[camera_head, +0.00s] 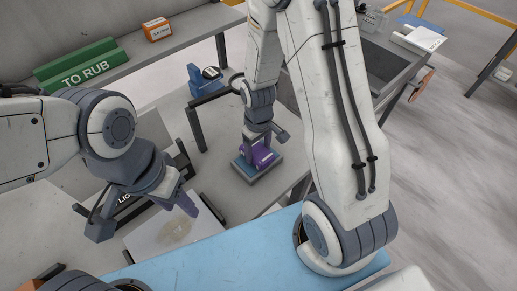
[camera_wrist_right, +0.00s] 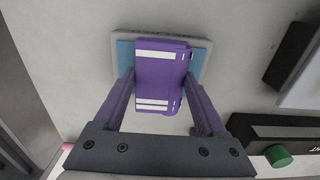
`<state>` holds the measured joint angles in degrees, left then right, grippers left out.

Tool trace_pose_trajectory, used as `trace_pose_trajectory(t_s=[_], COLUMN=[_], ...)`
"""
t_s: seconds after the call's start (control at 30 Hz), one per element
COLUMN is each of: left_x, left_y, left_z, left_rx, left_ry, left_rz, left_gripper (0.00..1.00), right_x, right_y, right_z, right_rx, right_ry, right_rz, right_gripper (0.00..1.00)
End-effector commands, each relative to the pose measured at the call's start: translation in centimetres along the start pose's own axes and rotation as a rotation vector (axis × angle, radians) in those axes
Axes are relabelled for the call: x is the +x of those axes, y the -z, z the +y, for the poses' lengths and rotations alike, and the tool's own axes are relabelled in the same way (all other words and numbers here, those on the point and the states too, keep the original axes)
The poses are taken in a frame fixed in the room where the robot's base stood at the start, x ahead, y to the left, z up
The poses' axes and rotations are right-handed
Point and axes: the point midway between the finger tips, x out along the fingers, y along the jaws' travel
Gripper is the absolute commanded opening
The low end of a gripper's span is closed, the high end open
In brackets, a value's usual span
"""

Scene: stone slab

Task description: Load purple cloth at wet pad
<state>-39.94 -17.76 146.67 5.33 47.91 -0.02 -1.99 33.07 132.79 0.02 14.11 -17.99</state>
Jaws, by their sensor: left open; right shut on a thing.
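The purple cloth (camera_head: 260,155) is a folded block with white stripes. In the right wrist view the cloth (camera_wrist_right: 162,75) sits between the two fingers of my right gripper (camera_wrist_right: 165,95), which is shut on it. The wet pad is a blue pad in a grey tray (camera_head: 258,170); it also shows in the right wrist view (camera_wrist_right: 125,55) under or behind the cloth. I cannot tell whether the cloth presses on the pad. My left gripper (camera_head: 145,215) is open and empty at the left, above a white sheet with a brownish stain (camera_head: 172,232).
A green "TO RUB" bin (camera_head: 78,68) and an orange box (camera_head: 157,29) stand on the back shelf. A blue holder (camera_head: 206,80) is behind the pad. A dark unit with a green knob (camera_wrist_right: 278,156) is right of the pad in the wrist view.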

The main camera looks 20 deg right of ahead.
Motion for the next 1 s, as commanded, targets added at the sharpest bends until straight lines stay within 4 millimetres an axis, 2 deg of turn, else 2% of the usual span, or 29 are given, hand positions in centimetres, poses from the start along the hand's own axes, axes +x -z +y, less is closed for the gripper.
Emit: trace_pose_trajectory(t_s=[1.0], left_x=[0.8], left_y=[-0.1], left_z=[-0.1], left_rx=[0.0], left_ry=[0.0], left_rz=[0.0], left_gripper=[0.5], right_x=[1.1], right_y=[0.0], right_z=[0.0], right_rx=[0.0], right_ry=[0.0], right_rz=[0.0], right_gripper=[0.29])
